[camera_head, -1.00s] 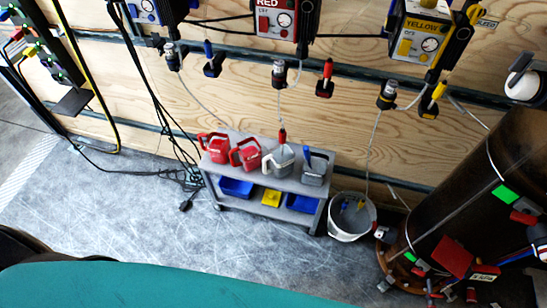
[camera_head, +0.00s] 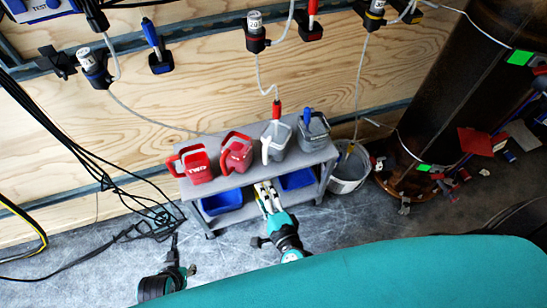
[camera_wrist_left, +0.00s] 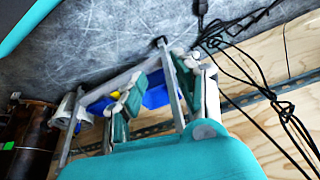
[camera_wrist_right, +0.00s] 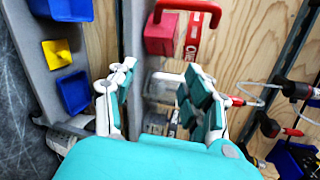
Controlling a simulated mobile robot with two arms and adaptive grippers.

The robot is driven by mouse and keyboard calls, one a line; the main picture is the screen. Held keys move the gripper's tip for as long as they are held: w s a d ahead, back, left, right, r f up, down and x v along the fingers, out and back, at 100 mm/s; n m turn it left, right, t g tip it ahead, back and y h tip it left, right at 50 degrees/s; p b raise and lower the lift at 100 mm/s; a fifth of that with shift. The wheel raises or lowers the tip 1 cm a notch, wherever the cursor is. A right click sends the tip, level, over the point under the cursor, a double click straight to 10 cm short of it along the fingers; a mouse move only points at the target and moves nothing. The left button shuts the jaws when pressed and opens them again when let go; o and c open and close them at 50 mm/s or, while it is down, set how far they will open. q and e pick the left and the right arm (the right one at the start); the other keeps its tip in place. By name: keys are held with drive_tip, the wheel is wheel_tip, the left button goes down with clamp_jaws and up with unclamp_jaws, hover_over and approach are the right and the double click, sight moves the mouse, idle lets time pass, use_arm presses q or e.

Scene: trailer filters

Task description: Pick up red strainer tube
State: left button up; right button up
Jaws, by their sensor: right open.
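The red strainer tube (camera_head: 277,109) stands with its red top above a grey pitcher (camera_head: 275,143) on the cart, a thin hose running up from it. It also shows in the right wrist view (camera_wrist_right: 238,101), partly hidden behind a finger. My right gripper (camera_head: 265,192) is at the cart's front, below and in front of the pitcher. In the right wrist view its fingers (camera_wrist_right: 158,88) are spread and empty, with the pitcher beyond them. My left gripper (camera_head: 190,270) is low at the left, apart from the cart; its fingers (camera_wrist_left: 155,88) look spread and empty in the left wrist view.
Two red pitchers (camera_head: 195,167) and a second grey pitcher (camera_head: 313,133) with a blue-handled tube share the grey cart top (camera_head: 235,178). Blue bins (camera_head: 221,202) sit below. A grey bucket (camera_head: 350,170) stands right. Black cables (camera_head: 105,165) hang left.

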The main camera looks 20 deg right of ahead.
sight(277, 113)
drive_tip(key=w+d+r+m+t+h+b, duration=0.1)
drive_tip(key=d+r+m+h+b, duration=0.25)
drive_tip(key=r+m, duration=0.45)
drive_tip(key=w+d+r+m+t+h+b, duration=0.15)
drive_tip(key=r+m+b, duration=0.3)
drive_tip(key=m, duration=0.65)
drive_tip(key=shift+h, duration=0.4)
drive_tip(key=x, duration=0.3)
drive_tip(key=p+x, duration=0.1)
drive_tip(key=x, duration=0.6)
drive_tip(key=shift+d+r, duration=0.35)
drive_tip(key=shift+d, duration=0.05)
drive_tip(key=shift+x, duration=0.8)
drive_tip(key=x, duration=0.3)
drive_tip(key=shift+w+a+r, duration=0.1)
drive_tip(key=shift+w+r, duration=0.2)
drive_tip(key=shift+w, duration=0.5)
use_arm(q)
wheel_tip(277, 113, up, 13)
drive_tip(key=w+t, duration=0.1)
drive_tip(key=t, duration=0.1)
drive_tip(key=shift+d+f, duration=0.2)
use_arm(e)
clamp_jaws()
